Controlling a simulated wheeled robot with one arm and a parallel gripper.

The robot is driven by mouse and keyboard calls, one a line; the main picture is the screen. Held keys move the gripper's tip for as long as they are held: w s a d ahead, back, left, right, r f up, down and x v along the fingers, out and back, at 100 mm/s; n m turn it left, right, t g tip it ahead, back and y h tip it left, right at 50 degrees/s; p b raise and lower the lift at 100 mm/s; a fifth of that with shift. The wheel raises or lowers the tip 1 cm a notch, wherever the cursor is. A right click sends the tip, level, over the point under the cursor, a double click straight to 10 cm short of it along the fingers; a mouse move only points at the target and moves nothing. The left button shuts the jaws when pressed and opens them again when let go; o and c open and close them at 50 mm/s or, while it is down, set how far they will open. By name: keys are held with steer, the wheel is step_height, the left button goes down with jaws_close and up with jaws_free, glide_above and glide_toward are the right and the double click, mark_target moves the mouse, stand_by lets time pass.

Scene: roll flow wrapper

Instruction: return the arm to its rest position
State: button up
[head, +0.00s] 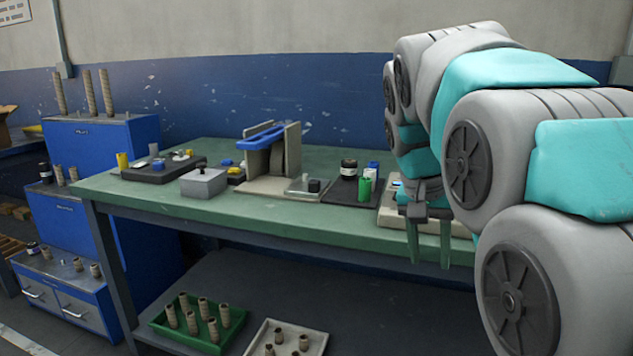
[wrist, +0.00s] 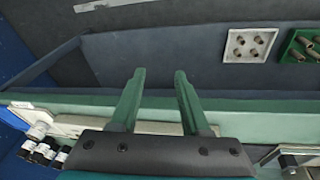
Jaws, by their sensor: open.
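My arm fills the right side of the head view, with grey rounded joints and teal links. My gripper (head: 429,250) hangs pointing down at the front edge of the green workbench (head: 340,232). In the wrist view its two green fingers (wrist: 158,80) are spread apart with nothing between them. Beyond the fingertips in that view are the bench edge and the dark lower shelf (wrist: 180,65). Part of the bench behind my arm is hidden.
On the bench stand a grey stand with a blue top (head: 270,160), a grey box (head: 203,183), a dark tray with a jar (head: 348,170) and a pale board (head: 392,217). Below are a green tray (head: 160,325) and a white tray (head: 313,345) with brown rolls. Blue cabinets (head: 70,220) stand left.

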steer(key=s+a+f+n+g+y, duration=0.1)
steer(key=s+f+n, duration=0.2)
steer(key=s+f, duration=0.7)
steer(key=s+a+f+n+g+y, duration=0.1)
steer(key=s+a+f+n+g, duration=0.1)
steer(key=s+f, duration=0.9)
steer(key=s+n, duration=0.1)
steer(key=s, duration=0.5)
steer(key=shift+s+a+f, duration=0.2)
steer(key=shift+s+a, duration=0.05)
